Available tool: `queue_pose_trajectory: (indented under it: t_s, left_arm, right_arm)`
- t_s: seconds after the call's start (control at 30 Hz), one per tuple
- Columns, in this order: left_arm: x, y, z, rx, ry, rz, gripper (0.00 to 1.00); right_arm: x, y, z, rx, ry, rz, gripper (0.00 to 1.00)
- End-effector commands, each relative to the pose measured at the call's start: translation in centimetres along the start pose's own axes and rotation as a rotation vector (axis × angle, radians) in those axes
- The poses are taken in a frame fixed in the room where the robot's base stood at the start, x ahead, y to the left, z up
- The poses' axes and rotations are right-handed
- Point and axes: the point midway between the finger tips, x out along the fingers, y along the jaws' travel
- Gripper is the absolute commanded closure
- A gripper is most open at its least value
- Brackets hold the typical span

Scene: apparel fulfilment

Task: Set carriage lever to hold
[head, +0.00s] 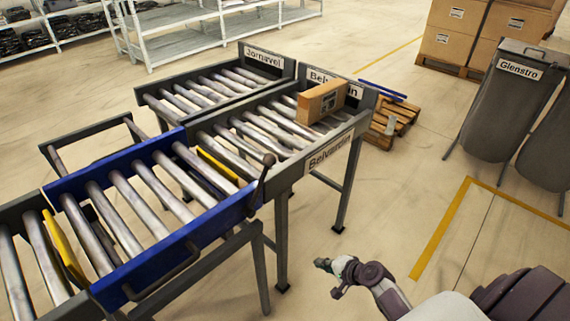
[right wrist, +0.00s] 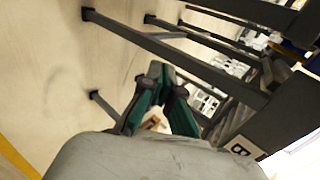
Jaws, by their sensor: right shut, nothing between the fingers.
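The blue-framed carriage (head: 150,250) holds a row of metal rollers and stands between the conveyor sections in the head view. Its dark lever (head: 261,183) rises from the right corner of the blue frame, tilted slightly right, with a round knob on top. My right gripper (head: 323,264) is below and to the right of the lever, apart from it, over open floor. In the right wrist view its green-sided fingers (right wrist: 166,78) are shut and empty. The lever cannot be made out there. My left gripper is not in view.
Conveyor legs (head: 282,240) stand left of my right gripper. Grey bins (head: 505,100) stand at the right. Floor around the gripper is clear.

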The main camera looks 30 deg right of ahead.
Motion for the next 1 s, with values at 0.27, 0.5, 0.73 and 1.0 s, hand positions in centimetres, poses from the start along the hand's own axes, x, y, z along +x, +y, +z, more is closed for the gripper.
queue_pose_trajectory:
  t_s: [0.27, 0.5, 0.73, 1.0]
  left_arm:
    - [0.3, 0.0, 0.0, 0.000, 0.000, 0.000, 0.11]
    - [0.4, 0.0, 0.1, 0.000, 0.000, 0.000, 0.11]
    - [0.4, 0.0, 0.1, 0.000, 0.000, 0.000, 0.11]
    - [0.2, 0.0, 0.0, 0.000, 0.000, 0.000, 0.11]
  right_arm:
    - [-7.8, -19.6, -4.0, 0.294, -0.144, -0.480, 1.00]
    - [-12.6, -25.9, -4.2, 0.363, -0.253, -0.650, 1.00]
    - [-13.1, -26.5, -4.2, 0.370, -0.265, -0.665, 1.00]
    - [-12.6, -26.9, -4.1, 0.369, -0.264, -0.665, 1.00]
